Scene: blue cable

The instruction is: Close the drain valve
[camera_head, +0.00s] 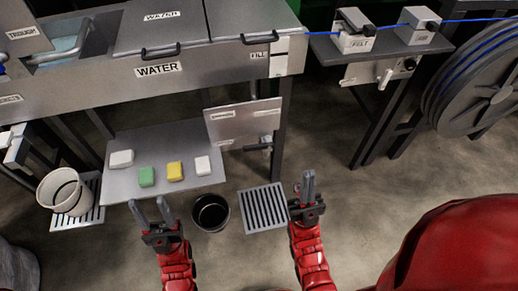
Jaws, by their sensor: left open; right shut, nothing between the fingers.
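A grey panel (232,124) with small labels hangs at the right end below the long metal trough marked WATER (200,68). A small valve-like fitting (265,141) sits at the panel's lower right; its lever position is too small to tell. My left gripper (148,203) is open and empty, in front of the low shelf and left of the panel. My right gripper (308,177) is shut and empty, with its fingers upright, to the right of and below the fitting in the picture. Neither gripper appears to touch the panel or fitting.
A black bucket (211,228) and a floor grate (262,209) lie between my grippers. A low shelf (135,190) holds several coloured blocks. A white bucket (58,187) stands at left. A bench with FELT blocks (354,43) and a cable reel (480,95) are at right.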

